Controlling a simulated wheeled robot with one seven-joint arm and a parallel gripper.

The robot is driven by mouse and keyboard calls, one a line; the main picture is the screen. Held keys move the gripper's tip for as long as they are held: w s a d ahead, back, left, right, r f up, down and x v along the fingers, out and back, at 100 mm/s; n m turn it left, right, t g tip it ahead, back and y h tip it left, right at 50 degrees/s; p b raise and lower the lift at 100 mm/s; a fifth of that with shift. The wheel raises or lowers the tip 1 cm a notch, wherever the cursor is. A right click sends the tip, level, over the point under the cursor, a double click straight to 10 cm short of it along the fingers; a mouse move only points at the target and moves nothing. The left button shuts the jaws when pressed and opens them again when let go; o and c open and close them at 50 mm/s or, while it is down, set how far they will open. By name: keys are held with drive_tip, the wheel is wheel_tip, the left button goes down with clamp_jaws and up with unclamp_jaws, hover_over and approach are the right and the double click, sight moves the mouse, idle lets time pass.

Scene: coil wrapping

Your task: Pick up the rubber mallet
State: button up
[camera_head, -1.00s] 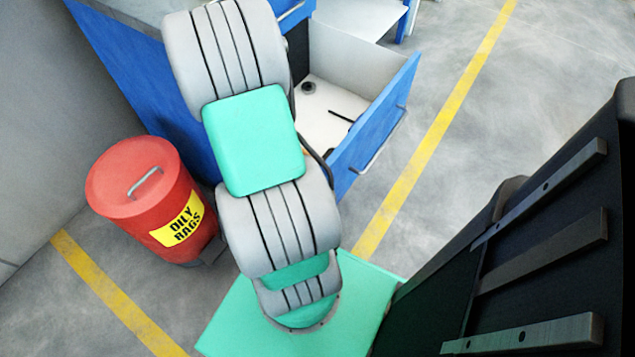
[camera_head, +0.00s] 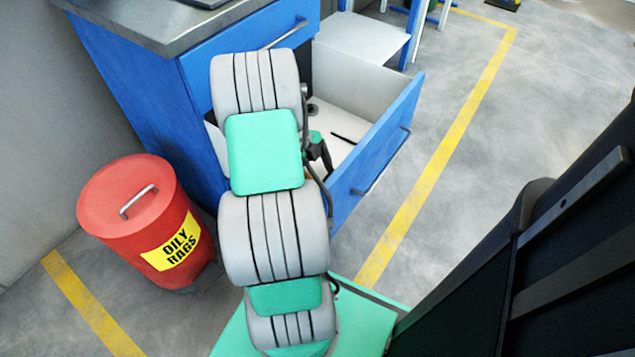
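I cannot make out the rubber mallet for sure. The open blue drawer (camera_head: 375,150) has a pale inside. In it lie a thin dark rod (camera_head: 343,138) and a small round dark thing (camera_head: 312,109), and a bit of tan shows by my arm's edge. I cannot tell if any of these belongs to the mallet. My arm covers the drawer's left part. A green and dark end part of my arm, seemingly my gripper (camera_head: 321,155), shows just right of the arm, over the drawer. Its fingers are too small and hidden to read.
The blue cabinet (camera_head: 150,95) with a grey metal top (camera_head: 130,22) stands behind my arm. A red oily rags bin (camera_head: 125,205) stands at the left. A white shelf (camera_head: 365,38) is behind the drawer. The floor right of the drawer is clear around a yellow line.

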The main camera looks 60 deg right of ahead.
drive_tip(key=c, duration=1.6)
